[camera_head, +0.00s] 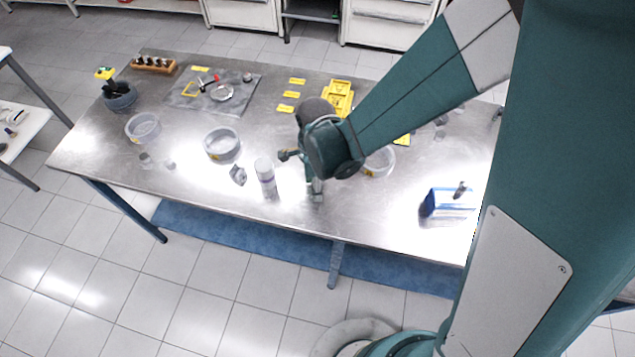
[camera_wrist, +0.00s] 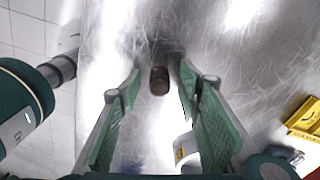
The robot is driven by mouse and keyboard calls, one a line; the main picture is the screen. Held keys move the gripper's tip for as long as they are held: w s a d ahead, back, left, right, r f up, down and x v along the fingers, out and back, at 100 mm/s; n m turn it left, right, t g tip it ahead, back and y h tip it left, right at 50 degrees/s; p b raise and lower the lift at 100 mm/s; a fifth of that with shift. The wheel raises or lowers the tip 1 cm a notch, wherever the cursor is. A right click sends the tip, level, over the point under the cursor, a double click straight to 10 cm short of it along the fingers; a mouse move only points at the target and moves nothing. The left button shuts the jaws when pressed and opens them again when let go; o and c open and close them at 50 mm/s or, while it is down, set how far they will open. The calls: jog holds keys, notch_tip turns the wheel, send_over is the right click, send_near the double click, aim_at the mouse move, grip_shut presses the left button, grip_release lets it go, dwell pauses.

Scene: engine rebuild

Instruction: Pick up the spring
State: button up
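A small dark brown, rounded piece (camera_wrist: 160,80), which looks like the spring, stands on the metal table between my fingers in the wrist view. Its coils are too small to make out. My gripper (camera_wrist: 161,68) is open, with a green-padded finger on each side of the piece and a gap visible on both sides. In the head view my gripper (camera_head: 316,190) points down close to the tabletop near the front edge. I cannot pick out the spring there; my gripper and arm cover that spot.
On the metal table (camera_head: 200,185), a spray can (camera_head: 266,177) stands left of my gripper. A round clear container (camera_head: 222,145) lies further left, and another (camera_head: 380,162) sits behind to the right. A blue-and-white object (camera_head: 450,203) is at the right. A yellow tray (camera_head: 338,97) stands further back.

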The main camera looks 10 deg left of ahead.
dwell(0.5)
jog(key=c, duration=0.9)
jog(key=shift+c, duration=0.2)
jog(key=shift+r, duration=0.15)
notch_tip(320, 180, up, 10)
dwell(0.3)
dwell(0.5)
